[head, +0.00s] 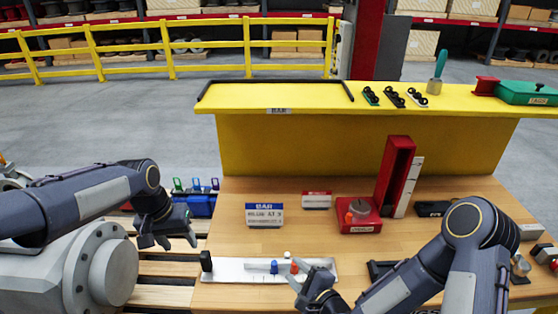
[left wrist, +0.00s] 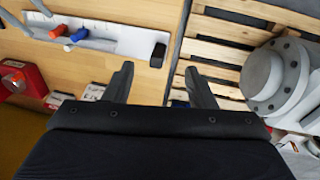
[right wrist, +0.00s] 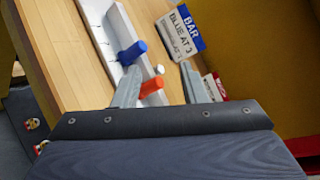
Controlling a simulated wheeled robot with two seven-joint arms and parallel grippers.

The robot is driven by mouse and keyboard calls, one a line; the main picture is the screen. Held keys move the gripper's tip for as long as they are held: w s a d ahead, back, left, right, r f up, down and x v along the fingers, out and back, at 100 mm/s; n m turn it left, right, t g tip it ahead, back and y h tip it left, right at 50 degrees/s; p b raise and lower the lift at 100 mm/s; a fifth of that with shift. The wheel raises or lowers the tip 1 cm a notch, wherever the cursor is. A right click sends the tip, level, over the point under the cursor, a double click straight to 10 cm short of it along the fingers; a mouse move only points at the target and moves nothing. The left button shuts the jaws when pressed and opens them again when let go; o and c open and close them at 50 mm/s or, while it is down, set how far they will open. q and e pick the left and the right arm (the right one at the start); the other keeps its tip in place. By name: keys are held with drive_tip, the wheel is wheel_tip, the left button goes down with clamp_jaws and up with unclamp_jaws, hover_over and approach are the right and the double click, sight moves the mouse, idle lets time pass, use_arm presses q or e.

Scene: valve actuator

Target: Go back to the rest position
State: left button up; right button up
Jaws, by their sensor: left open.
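My left gripper (head: 170,240) is open and empty, over the left edge of the wooden table; its spread fingers also show in the left wrist view (left wrist: 159,72). My right gripper (head: 310,278) is at the right end of the white plate (head: 228,273), close to the orange handle (head: 294,267). In the right wrist view its fingers (right wrist: 159,72) are apart, with the orange handle (right wrist: 151,87) seen between them and no visible grip on it. A blue handle (head: 274,268) stands beside the orange one on the white bar. The rest position itself is not marked in view.
A grey flanged valve body (head: 112,268) stands at the left by a slatted pallet. A BAR sign (head: 264,214), a red box (head: 358,220) with a knob, and a tall red bin (head: 395,170) stand on the table. A yellow raised shelf (head: 300,97) is behind. The central tabletop is mostly free.

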drive_tip(key=s+d+r+n+g+h+b, duration=0.1)
drive_tip(key=s+d+r+n+g+h, duration=0.15)
drive_tip(key=d+r+n, duration=0.35)
drive_tip(key=s+d+r+n+g+h+b, duration=0.1)
drive_tip(key=s+d+r+n+g+h, duration=0.2)
drive_tip(key=d, duration=0.4)
use_arm(q)
drive_tip(key=s+d+n+t+h+b, duration=0.1)
drive_tip(key=s+t, duration=0.3)
drive_tip(key=s, duration=1.9)
drive_tip(key=shift+d+h, duration=0.6)
drive_tip(key=shift+d, duration=0.3)
use_arm(e)
drive_tip(key=s+d+r+n+g, duration=0.1)
drive_tip(key=s+n, duration=0.3)
drive_tip(key=s, duration=0.5)
drive_tip(key=s+d+r+n+y, duration=0.1)
drive_tip(key=s+d+r+n, duration=0.1)
drive_tip(key=s, duration=0.7)
drive_tip(key=shift+s+r+n+g, duration=0.2)
drive_tip(key=shift+r+n+g, duration=0.15)
drive_tip(key=shift+r+n, duration=0.5)
